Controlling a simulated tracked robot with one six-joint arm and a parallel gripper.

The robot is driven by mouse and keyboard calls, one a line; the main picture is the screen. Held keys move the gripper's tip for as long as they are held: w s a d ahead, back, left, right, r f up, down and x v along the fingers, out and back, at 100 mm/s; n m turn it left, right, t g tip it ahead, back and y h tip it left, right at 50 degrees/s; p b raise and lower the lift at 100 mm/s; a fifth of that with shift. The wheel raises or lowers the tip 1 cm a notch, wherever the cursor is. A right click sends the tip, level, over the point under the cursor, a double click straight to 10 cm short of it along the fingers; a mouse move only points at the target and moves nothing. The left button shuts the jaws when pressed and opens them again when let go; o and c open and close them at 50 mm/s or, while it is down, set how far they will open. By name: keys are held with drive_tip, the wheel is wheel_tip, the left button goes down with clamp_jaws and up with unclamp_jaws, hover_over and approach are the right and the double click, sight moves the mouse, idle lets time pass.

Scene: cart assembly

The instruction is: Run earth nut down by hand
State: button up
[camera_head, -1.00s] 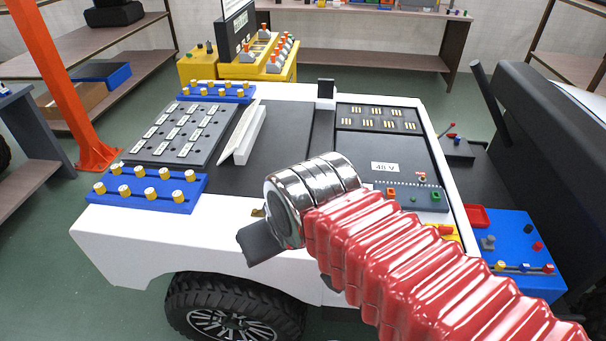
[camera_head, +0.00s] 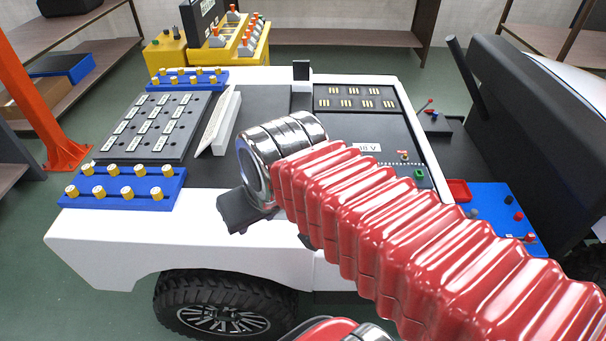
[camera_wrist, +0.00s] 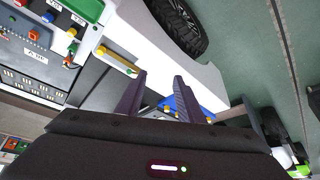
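The earth nut cannot be singled out in either view. My gripper (camera_wrist: 160,80) shows two dark fingers apart in the wrist view, with nothing visible between their tips. They are over the cart's white side (camera_wrist: 160,45). In the head view my gripper (camera_head: 243,212) is a dark shape above the cart's near white edge (camera_head: 150,235), mostly hidden by my arm.
A black panel with gold terminals (camera_head: 360,97) is at right. A blue tray (camera_head: 500,205) sits beside the cart. The wheel (camera_head: 225,303) is below.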

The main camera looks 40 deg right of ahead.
drive_tip(key=w+d+f+m+g, duration=0.3)
drive_tip(key=w+d+f+m, duration=0.1)
drive_tip(key=w+d, duration=0.65)
drive_tip(key=w+d+f+m+g, duration=0.2)
drive_tip(key=w+d+f, duration=0.3)
drive_tip(key=d+f, duration=0.5)
drive_tip(key=shift+w+d+f+m, duration=0.2)
drive_tip(key=shift+d+m, duration=0.3)
drive_tip(key=shift+d, duration=0.2)
